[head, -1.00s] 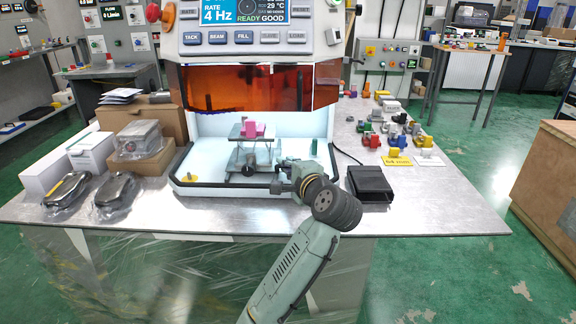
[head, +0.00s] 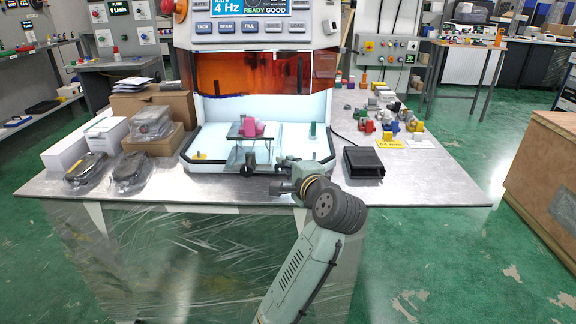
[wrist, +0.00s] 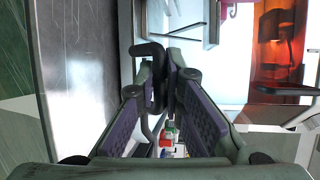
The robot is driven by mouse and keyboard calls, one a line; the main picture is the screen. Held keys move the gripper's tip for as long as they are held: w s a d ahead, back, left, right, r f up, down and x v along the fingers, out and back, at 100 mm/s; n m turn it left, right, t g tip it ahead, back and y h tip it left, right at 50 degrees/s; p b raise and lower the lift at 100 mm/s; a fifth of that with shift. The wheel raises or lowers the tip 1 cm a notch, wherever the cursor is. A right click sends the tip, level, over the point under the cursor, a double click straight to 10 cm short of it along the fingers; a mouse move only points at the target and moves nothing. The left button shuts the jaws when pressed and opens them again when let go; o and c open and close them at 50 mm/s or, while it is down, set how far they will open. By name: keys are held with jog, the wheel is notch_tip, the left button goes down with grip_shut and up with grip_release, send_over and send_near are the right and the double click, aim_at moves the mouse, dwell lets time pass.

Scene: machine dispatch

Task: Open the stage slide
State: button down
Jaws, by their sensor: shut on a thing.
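The stage (head: 250,155) stands in the lit work bay of the machine, at the front rim. It has a flat plate on top with a pink block (head: 249,128) on it, and dark knobs low on its front. My gripper (head: 275,187) is at the front right of the stage, just outside the rim. In the wrist view my gripper (wrist: 161,88) is shut on a dark curved handle (wrist: 148,52). The handle's join to the stage is hidden in both views.
An orange window (head: 240,75) hangs above. A black open box (head: 363,164) lies right of my arm, with several coloured parts behind it. Cartons and wrapped items fill the left. The table's front edge is clear.

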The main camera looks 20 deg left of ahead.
jog(key=c, duration=2)
grip_release()
jog(key=shift+o, duration=0.2)
jog(key=v, duration=1.2)
jog(key=shift+r, duration=0.1)
